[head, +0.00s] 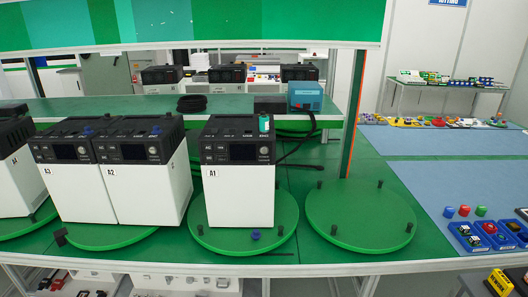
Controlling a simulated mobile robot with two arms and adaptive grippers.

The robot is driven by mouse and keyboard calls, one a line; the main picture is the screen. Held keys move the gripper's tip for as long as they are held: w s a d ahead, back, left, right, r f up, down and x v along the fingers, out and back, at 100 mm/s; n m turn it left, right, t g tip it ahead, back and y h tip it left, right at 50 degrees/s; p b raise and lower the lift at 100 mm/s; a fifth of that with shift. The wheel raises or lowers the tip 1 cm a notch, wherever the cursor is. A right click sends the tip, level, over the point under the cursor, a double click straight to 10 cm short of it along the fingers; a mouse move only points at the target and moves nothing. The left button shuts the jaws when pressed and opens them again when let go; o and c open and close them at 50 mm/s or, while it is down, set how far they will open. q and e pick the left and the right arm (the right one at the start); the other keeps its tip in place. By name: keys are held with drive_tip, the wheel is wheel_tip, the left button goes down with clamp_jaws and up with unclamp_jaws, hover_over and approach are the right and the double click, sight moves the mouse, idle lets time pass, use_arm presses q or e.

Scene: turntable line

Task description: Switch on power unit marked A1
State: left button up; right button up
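The power unit marked A1 (239,195) is a white box with a black control panel on its upper front. It stands upright on a green round turntable (210,240) near the table's middle. Its panel (233,150) has a small dark display, small buttons and a round knob at the right. I cannot make out a power switch or whether the unit is on. A small teal item (264,124) shows at its top right. Neither my left nor my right gripper is in view.
Units marked A2 (148,192) and A3 (75,190) stand close together at the left. An empty green turntable (360,222) with black pegs is at the right. A blue knob (255,235) lies before A1. Blue bins (468,237) stand far right.

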use_arm(q)
clamp_jaws()
idle(1.2)
